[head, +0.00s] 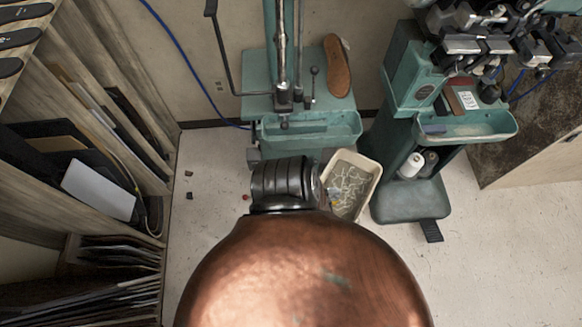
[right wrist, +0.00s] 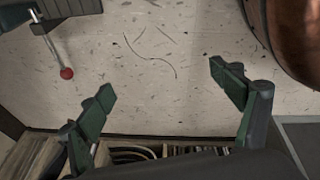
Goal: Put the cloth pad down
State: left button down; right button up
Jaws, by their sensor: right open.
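My right gripper (right wrist: 164,84) shows only in the right wrist view. Its two dark green fingers stand wide apart, with nothing between them but speckled floor lying beyond. My left gripper is in neither view. I cannot make out a cloth pad in either view. A large copper-coloured rounded body (head: 300,275) with a black ribbed neck fills the lower middle of the head view and hides what lies behind it. A similar copper surface (right wrist: 296,40) shows at the upper right of the right wrist view, apart from the fingers.
A teal machine (head: 310,130) with a brown shoe sole (head: 337,66) stands at the back. A pale bin (head: 372,170) of scraps sits before it. Another teal stand (head: 400,125) is right, shelves (head: 90,90) left. A red knob (right wrist: 66,73) shows upper left in the wrist view.

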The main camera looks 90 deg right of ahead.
jog(key=s+a+f+m+g, duration=0.1)
jog(key=s+a, duration=0.1)
jog(key=s, duration=0.6)
jog(key=s+a+f+g, duration=0.1)
jog(key=s+f+g, duration=0.1)
jog(key=s, duration=0.6)
jog(key=shift+s+a+f+m, duration=0.15)
jog(key=shift+s+a+m, duration=0.25)
jog(key=shift+w+r+p, duration=0.25)
jog(key=shift+r+p, duration=0.35)
jog(key=shift+w+r+p, duration=0.25)
jog(key=shift+r+p, duration=0.35)
jog(key=shift+c, duration=0.6)
